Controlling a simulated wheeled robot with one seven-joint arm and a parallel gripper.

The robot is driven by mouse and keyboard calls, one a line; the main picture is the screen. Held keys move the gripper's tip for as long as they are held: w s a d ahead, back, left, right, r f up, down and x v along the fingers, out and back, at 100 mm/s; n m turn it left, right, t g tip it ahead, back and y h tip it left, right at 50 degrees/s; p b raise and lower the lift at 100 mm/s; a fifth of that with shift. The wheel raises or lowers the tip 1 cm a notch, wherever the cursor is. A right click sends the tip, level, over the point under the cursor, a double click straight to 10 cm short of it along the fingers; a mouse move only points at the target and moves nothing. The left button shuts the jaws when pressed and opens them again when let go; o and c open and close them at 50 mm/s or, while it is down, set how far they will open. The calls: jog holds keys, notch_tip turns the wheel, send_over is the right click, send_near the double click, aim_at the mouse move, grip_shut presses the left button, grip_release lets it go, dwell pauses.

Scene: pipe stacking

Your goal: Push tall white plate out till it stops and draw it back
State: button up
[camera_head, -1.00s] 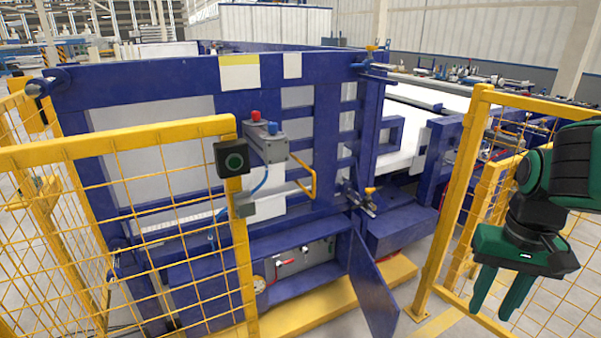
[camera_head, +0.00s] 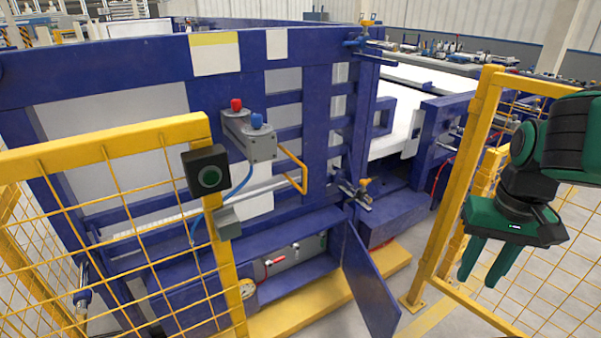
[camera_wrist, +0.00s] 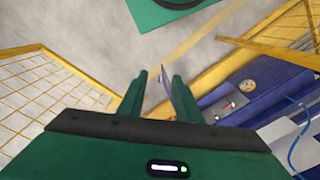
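Tall white panels (camera_head: 120,125) stand upright behind the bars of a big blue frame (camera_head: 110,58) on the left of the head view. Another white sheet (camera_head: 395,120) shows through the machine's right side. I cannot tell which of these is the tall white plate. My gripper (camera_head: 477,283) hangs at the right, fingers down, apart from the frame and panels. Its two green fingers are spread with nothing between them; they also show in the wrist view (camera_wrist: 160,78).
Yellow mesh fences stand at the left (camera_head: 100,215) and right (camera_head: 535,250), with a gap between them. A control box with red and blue buttons (camera_head: 250,138) and a black button box (camera_head: 207,172) stick out. A low blue door (camera_head: 368,285) hangs open in the gap.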

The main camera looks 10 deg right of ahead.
jog(key=w+d+f+n+t, duration=0.1)
jog(key=w+f+n+t, duration=0.2)
jog(key=w, duration=1.4)
jog(key=n+t+y, duration=0.2)
jog(key=n+t, duration=0.3)
jog(key=t, duration=0.4)
send_near(305, 176)
jog(key=s+d, duration=0.4)
jog(key=d, duration=0.2)
jog(key=w+a+f+t, duration=0.1)
jog(key=w+a+t, duration=0.1)
jog(key=w+a+f+t, duration=0.1)
jog(key=w+a+f, duration=0.1)
jog(key=w+a+f+t, duration=0.1)
jog(key=w+a+t, duration=0.1)
jog(key=w, duration=0.1)
jog(key=shift+a+f+t, duration=0.3)
jog(key=shift+a+f, duration=0.05)
jog(key=shift+f, duration=0.05)
jog(key=w, duration=1)
jog(key=shift+w+a, duration=0.2)
jog(key=shift+a, duration=0.25)
